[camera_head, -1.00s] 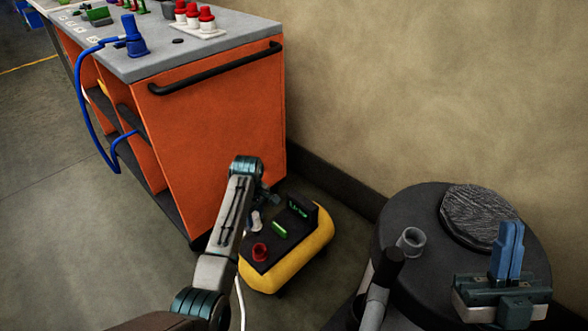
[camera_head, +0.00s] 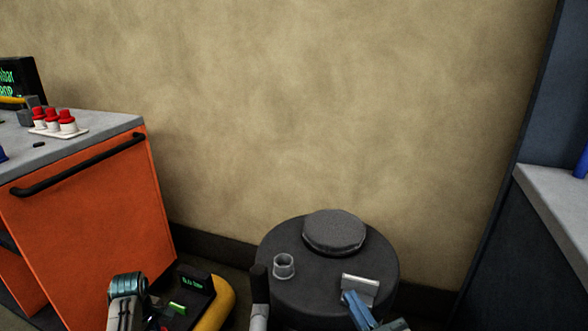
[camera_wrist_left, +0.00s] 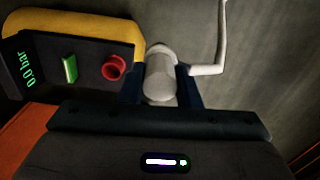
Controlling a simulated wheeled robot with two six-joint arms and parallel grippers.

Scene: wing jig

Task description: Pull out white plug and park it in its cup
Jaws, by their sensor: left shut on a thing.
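The white plug (camera_wrist_left: 160,80) is between the fingers of my left gripper (camera_wrist_left: 162,88) in the left wrist view, and the gripper is shut on it. I cannot tell whether the plug sits in a socket. In the head view my left arm rises at the lower left; its fingertips are hidden. A grey open-topped cup (camera_head: 284,266) stands on a round dark drum (camera_head: 300,297); I cannot tell if it is the plug's cup. My right gripper (camera_head: 355,308) appears shut and empty, near the drum.
A yellow compressor (camera_head: 218,305) with a dark panel, green switch and red knob (camera_wrist_left: 113,67) is beside my left arm. An orange cart (camera_head: 95,215) stands left. A wall is behind; a grey bench (camera_head: 560,205) is at the right.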

